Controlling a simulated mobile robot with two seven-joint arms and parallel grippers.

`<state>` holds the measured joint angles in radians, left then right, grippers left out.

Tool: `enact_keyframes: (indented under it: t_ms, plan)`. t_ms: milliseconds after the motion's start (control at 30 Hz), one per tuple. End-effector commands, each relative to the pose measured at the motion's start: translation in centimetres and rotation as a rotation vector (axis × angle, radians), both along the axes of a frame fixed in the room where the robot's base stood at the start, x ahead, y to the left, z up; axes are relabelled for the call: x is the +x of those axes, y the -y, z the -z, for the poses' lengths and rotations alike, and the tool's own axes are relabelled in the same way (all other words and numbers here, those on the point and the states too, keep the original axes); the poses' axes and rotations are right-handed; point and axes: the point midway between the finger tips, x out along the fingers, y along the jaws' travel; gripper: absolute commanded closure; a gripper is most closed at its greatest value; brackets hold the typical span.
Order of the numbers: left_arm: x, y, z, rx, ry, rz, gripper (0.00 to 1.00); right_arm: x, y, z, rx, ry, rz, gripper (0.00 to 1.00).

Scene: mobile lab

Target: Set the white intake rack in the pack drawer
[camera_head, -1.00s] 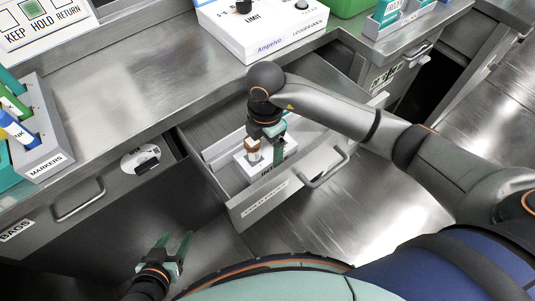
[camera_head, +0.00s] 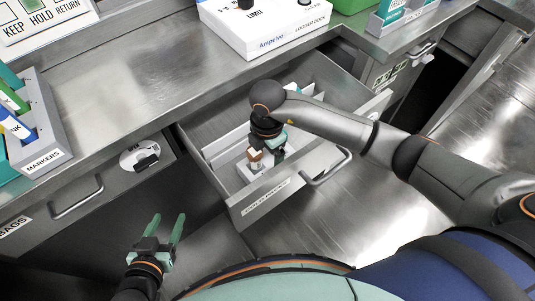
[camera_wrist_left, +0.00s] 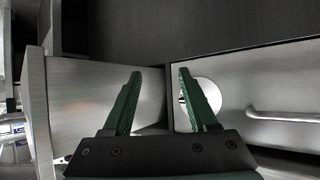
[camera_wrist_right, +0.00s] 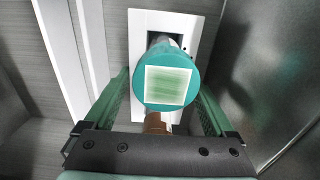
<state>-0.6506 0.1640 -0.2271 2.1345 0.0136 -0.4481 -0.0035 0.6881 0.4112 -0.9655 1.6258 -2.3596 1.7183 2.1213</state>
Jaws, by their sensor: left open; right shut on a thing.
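The white intake rack (camera_head: 244,172) is inside the open pack drawer (camera_head: 240,210), low behind its labelled front wall, which hides part of it. In the right wrist view the rack (camera_wrist_right: 190,22) carries a teal-capped tube (camera_wrist_right: 150,100) and a brown-topped one (camera_wrist_right: 156,123). My right gripper (camera_head: 270,153) reaches down into the drawer, its fingers either side of the rack in the right wrist view (camera_wrist_right: 163,90), shut on it. Whether the rack's base touches the drawer floor is hidden. My left gripper (camera_head: 166,232) is open and empty, left of the drawer, also in the left wrist view (camera_wrist_left: 160,76).
White dividers (camera_wrist_right: 62,60) run along the drawer beside the rack. The counter (camera_head: 130,90) above holds a markers rack (camera_head: 42,120) and a white logger dock (camera_head: 265,28). A closed drawer with a handle (camera_head: 77,198) is at left. The drawer handle (camera_head: 328,170) juts out in front.

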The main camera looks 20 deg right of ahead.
Motion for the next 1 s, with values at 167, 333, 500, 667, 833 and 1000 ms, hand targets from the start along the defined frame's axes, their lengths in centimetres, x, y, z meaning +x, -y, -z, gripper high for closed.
enact_keyframes:
  t_ms: [167,333,500,667,833,1000]
  plan:
    - [0.1,0.0,-0.1,0.001,0.004,0.000,0.41,0.0,0.0,0.0,0.000,-0.001,0.000,0.00]
    - [0.1,0.0,-0.1,0.000,0.004,0.000,0.41,0.0,0.0,0.0,0.000,-0.001,0.000,0.00]
    - [-0.2,0.0,0.0,-0.003,-0.020,0.000,0.41,0.0,0.0,-0.7,0.000,0.001,0.000,0.00]
    - [-3.1,0.3,3.5,-0.002,-0.182,-0.004,0.41,0.1,0.0,-3.0,0.002,0.002,0.000,0.00]
    - [-3.3,0.4,3.0,-0.005,-0.199,-0.002,0.41,0.1,0.0,-7.2,0.000,0.004,-0.001,0.00]
    - [-3.2,0.5,2.4,-0.006,-0.195,-0.001,0.41,0.1,0.0,-10.3,0.001,0.002,-0.001,0.00]
